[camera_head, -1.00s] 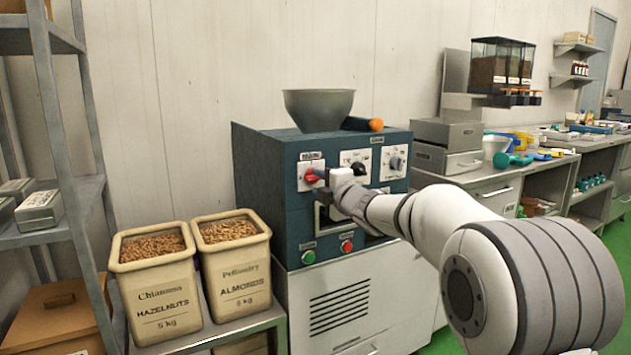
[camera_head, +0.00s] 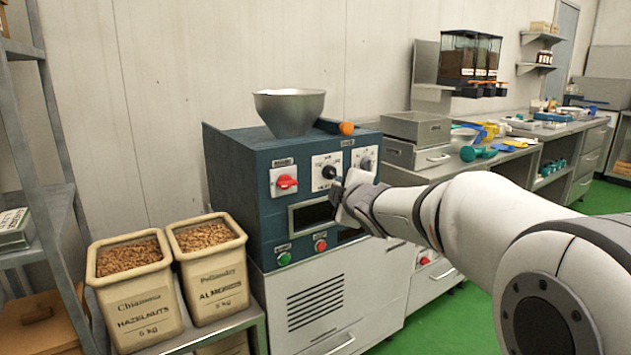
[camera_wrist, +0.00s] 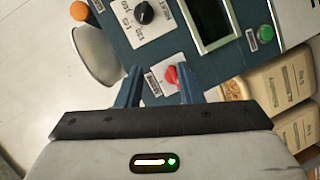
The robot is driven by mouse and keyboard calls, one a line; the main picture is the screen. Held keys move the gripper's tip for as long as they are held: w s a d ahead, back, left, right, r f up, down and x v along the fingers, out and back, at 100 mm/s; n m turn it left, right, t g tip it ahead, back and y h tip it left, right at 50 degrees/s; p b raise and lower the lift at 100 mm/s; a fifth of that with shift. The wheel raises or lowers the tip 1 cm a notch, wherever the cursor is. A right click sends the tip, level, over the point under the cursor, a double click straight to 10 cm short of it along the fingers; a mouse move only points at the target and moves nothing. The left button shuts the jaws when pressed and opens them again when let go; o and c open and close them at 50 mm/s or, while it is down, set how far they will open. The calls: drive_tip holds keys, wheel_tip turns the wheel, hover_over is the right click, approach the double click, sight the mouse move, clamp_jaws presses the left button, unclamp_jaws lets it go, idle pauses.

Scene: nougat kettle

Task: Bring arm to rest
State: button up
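My gripper (camera_head: 338,192) is in front of the right half of the machine's panel, to the right of the red knob (camera_head: 287,182) in the head view. In the wrist view my gripper (camera_wrist: 160,84) has two dark blue fingers spread apart, with nothing held between them. The red knob (camera_wrist: 172,77) shows beyond the gap, near the right finger. The teal machine (camera_head: 240,170) carries a black dial (camera_head: 328,172), a dark display window (camera_head: 308,215), a green button (camera_head: 284,259) and a red button (camera_head: 320,245). My white arm partly hides the panel's right side.
Hazelnut (camera_head: 140,300) and almond (camera_head: 215,275) bins stand at left beside a metal shelf (camera_head: 50,150). A cluttered counter runs behind my arm at right.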

drive_tip(key=s+d+r+m+g+h+p, duration=0.2)
drive_tip(key=s+d+r+m+h+p, duration=0.1)
drive_tip(key=s+d+m+h+p, duration=0.25)
drive_tip(key=s+d+m+g+p, duration=0.1)
drive_tip(key=s+m+g+p, duration=0.2)
drive_tip(key=s, duration=0.7)
drive_tip(key=s+d+m+g+y+p, duration=0.1)
drive_tip(key=s+m+p, duration=0.4)
drive_tip(key=s, duration=0.5)
drive_tip(key=s+d+m+g+p, duration=0.2)
drive_tip(key=s+m+g+p, duration=0.2)
drive_tip(key=s, duration=0.6)
drive_tip(key=shift+d+f+g+p, duration=0.45)
drive_tip(key=shift+g+p, duration=0.35)
drive_tip(key=shift+g, duration=0.3)
